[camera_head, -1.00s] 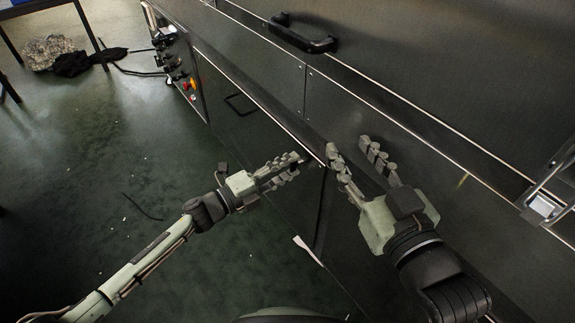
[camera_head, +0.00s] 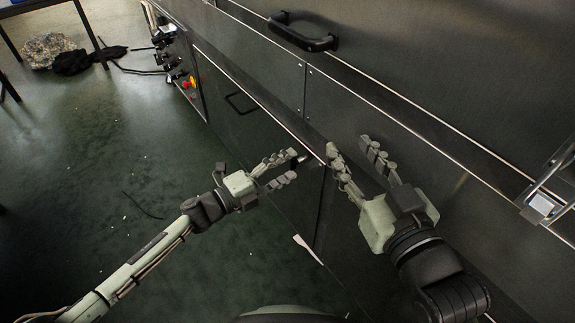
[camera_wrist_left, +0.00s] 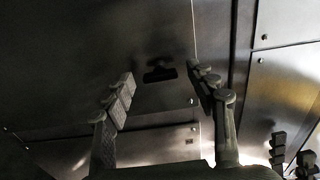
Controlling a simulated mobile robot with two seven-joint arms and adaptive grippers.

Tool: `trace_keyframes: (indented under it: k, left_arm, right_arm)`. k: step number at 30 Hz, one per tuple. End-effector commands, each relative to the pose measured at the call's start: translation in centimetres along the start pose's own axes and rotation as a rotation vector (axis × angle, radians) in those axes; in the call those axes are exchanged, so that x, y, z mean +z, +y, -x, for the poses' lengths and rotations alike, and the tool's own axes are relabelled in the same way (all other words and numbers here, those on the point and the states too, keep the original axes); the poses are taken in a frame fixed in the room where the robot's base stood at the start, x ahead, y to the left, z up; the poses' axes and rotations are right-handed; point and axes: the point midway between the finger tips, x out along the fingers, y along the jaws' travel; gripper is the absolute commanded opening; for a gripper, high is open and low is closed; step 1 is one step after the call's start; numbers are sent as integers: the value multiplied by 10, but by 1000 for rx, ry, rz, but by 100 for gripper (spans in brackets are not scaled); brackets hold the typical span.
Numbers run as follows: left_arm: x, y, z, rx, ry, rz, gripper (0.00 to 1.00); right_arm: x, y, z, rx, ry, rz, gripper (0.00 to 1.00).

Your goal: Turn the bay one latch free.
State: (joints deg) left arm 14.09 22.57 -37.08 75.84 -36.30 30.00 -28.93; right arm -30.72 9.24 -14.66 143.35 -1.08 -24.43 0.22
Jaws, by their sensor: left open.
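A small dark latch (camera_wrist_left: 160,72) sits on the metal door panel in the left wrist view, between and beyond my fingertips. In the head view a small dark piece with a bright edge (camera_head: 303,159) shows at the panel's upper edge, just past my left gripper; it looks like the same latch. My left gripper (camera_head: 291,166) is open, its two fingers spread, with nothing between them; it also shows in the left wrist view (camera_wrist_left: 167,83). Whether a finger touches the latch I cannot tell. My right gripper (camera_head: 352,145) is open and empty in front of the panels to the right.
A black handle (camera_head: 302,33) is on the upper hood, and a metal clasp (camera_head: 543,205) is at the far right. A control panel (camera_head: 180,70) stands further left. The green floor is mostly clear.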

Motion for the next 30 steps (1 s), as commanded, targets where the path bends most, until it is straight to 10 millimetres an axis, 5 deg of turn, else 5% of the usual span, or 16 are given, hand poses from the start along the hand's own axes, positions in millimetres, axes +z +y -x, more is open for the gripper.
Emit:
trace_keyframes:
  k: [15, 30]
  left_arm:
    - [0, 1, 99, 3, -1, 1, 57]
    - [0, 0, 114, 0, 0, 0, 57]
  right_arm:
    - [-1, 0, 0, 1, 1, 0, 40]
    - [-1, 0, 0, 1, 2, 0, 40]
